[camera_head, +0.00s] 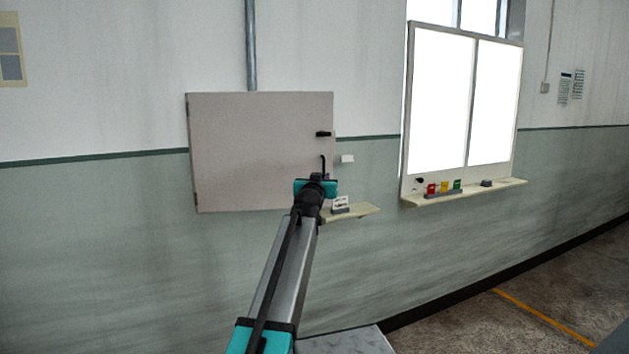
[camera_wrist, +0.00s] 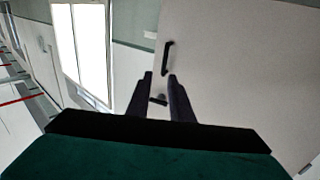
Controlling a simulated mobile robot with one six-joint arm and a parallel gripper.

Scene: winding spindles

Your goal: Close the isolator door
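The isolator door (camera_head: 250,150) is a flat beige panel on the wall, with hinges at its left edge. It fills the right of the wrist view (camera_wrist: 240,70). I cannot tell whether it is fully shut or slightly ajar. A black upright handle (camera_head: 323,164) sits near its right edge, also in the wrist view (camera_wrist: 167,57). A small black latch (camera_head: 323,134) is above it; a dark piece shows between my fingers in the wrist view (camera_wrist: 158,99). My gripper (camera_wrist: 161,76) is open, its fingers apart, in front of the door's right side. Contact cannot be told.
A small white block (camera_head: 347,159) is on the wall right of the door. A shelf (camera_head: 360,213) with a small card lies below right. Farther right, a bright white panel (camera_head: 440,100) stands over a ledge (camera_head: 480,193) with coloured items.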

